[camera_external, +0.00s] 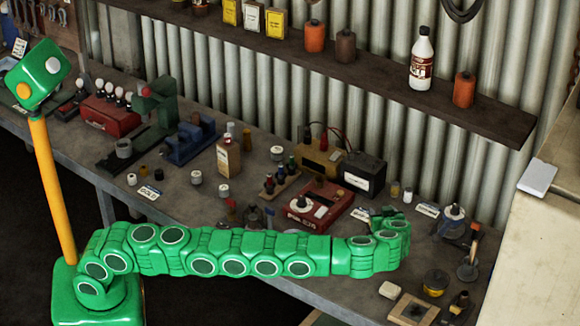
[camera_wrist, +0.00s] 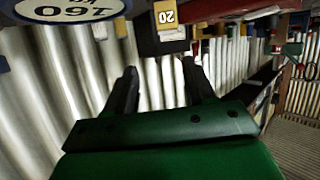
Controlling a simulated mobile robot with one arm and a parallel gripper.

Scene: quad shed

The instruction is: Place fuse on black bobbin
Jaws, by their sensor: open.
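My gripper (camera_external: 393,222) is at the end of my green arm, stretched to the right above the front of the workbench. In the wrist view my gripper (camera_wrist: 158,78) shows two dark fingers spread apart with nothing between them. I cannot pick out the fuse or the black bobbin for certain. Two small cylinders (camera_external: 401,192), one yellowish and one pale, stand on the bench just behind my gripper. A round yellow and black item (camera_external: 435,282) lies to its right, nearer the front. My arm hides part of the bench's front.
The workbench (camera_external: 215,210) is crowded. A red meter box (camera_external: 320,205) and a black battery-like box (camera_external: 362,175) stand close behind my gripper. A shelf (camera_external: 340,65) overhangs the back. A pale cabinet (camera_external: 535,240) bounds the right.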

